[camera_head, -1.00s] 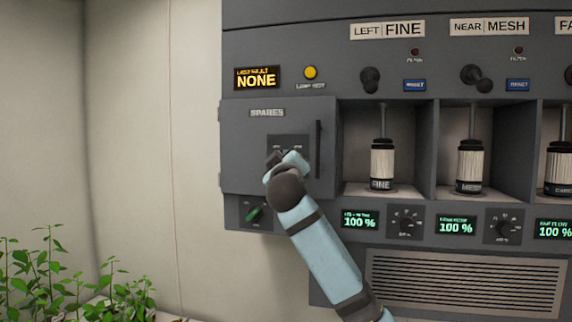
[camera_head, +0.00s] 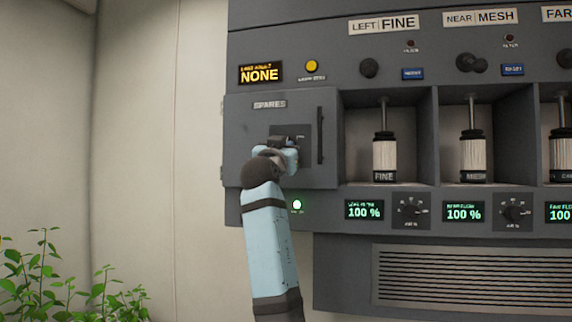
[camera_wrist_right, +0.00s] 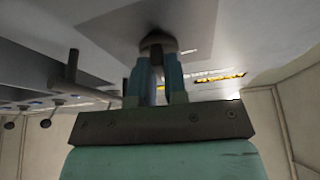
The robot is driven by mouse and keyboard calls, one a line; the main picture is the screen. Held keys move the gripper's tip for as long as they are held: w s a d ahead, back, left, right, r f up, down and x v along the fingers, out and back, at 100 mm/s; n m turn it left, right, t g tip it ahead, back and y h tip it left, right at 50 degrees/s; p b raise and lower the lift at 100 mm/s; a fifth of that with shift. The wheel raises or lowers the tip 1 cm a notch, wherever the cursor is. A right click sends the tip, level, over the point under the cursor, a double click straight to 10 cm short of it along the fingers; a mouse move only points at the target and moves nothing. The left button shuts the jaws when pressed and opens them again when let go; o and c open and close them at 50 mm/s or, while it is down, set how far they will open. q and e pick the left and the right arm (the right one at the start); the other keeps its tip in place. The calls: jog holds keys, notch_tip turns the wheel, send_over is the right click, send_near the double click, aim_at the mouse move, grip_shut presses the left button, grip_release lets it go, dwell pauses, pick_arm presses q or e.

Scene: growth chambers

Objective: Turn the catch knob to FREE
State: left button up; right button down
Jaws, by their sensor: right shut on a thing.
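The catch knob sits on a dark square plate (camera_head: 302,134) on the SPARES door (camera_head: 250,150). In the head view my right gripper (camera_head: 284,143) covers most of the knob and the plate's markings, so its setting cannot be read. In the right wrist view the round dark knob (camera_wrist_right: 158,42) is between the two fingertips of my right gripper (camera_wrist_right: 159,62), which is shut on it. The door looks closed, with its vertical handle (camera_head: 320,135) at its right edge. My left gripper is not in view.
Open bays to the right hold a FINE cartridge (camera_head: 385,155) and a MESH cartridge (camera_head: 473,155). Dials, including one (camera_head: 411,210), and 100 % displays sit below. A green lamp (camera_head: 297,204) is lit under the door. Plants (camera_head: 50,280) stand at lower left.

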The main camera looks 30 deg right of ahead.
jog(key=shift+w+a+r+m+g+h+b, duration=0.1)
jog(key=shift+m+g+h+b, duration=0.25)
jog(key=shift+m+g, duration=0.95)
jog(key=shift+w+a+r+m+g+h+b, duration=0.1)
jog(key=shift+m+g+h+b, duration=0.25)
jog(key=shift+m, duration=1.8)
jog(key=shift+m+g+h+b, duration=0.3)
jog(key=shift+m+g, duration=0.65)
jog(key=shift+m, duration=0.8)
jog(key=c, duration=1.1)
grip_release()
jog(key=shift+c, duration=0.2)
